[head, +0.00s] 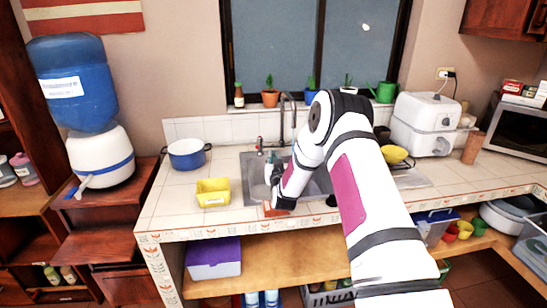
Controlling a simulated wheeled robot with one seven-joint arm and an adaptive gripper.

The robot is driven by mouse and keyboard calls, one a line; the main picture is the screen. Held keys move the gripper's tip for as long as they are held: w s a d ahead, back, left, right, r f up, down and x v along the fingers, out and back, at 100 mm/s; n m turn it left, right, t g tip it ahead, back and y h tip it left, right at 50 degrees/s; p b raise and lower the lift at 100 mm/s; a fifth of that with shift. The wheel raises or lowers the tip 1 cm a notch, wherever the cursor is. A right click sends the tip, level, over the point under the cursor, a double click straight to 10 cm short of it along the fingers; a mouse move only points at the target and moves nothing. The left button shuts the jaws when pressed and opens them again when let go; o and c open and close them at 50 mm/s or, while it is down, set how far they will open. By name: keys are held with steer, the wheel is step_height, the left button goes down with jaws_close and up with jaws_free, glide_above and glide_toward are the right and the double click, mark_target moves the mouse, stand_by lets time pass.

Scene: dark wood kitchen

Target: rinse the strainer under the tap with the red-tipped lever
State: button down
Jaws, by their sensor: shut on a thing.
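My gripper (277,202) is low at the front left edge of the metal sink (250,178), mostly turned away from the camera. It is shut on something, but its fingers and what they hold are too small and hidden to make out. An orange-red thing (275,211) shows right at the fingertips; I cannot tell whether it is held or lies on the counter edge. No strainer can be clearly identified. The tall tap (283,120) stands behind the sink. A small red tip (260,141) shows left of it, on what looks like a lever. I cannot see running water.
A yellow tub (213,191) and a blue pot (187,154) stand on the tiled counter left of the sink. Potted plants (270,97) line the sill behind. A yellow thing (395,154) and a white appliance (425,124) are on the right. My arm hides the sink's right part.

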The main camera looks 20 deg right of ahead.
steer(key=w+d+f+b, duration=0.2)
steer(key=w+d+b, duration=0.6)
steer(key=d, duration=0.2)
steer(key=shift+w+f, duration=0.3)
steer(key=shift+f, duration=0.1)
stand_by(0.3)
steer(key=shift+d, duration=0.15)
steer(key=shift+s+d, duration=0.1)
steer(key=shift+s, duration=0.1)
stand_by(0.4)
steer(key=shift+s+d, duration=0.25)
steer(key=shift+s, duration=0.05)
steer(key=shift+w+a, duration=0.15)
steer(key=shift+w+a, duration=0.2)
steer(key=shift+w, duration=0.15)
steer(key=shift+a, duration=0.1)
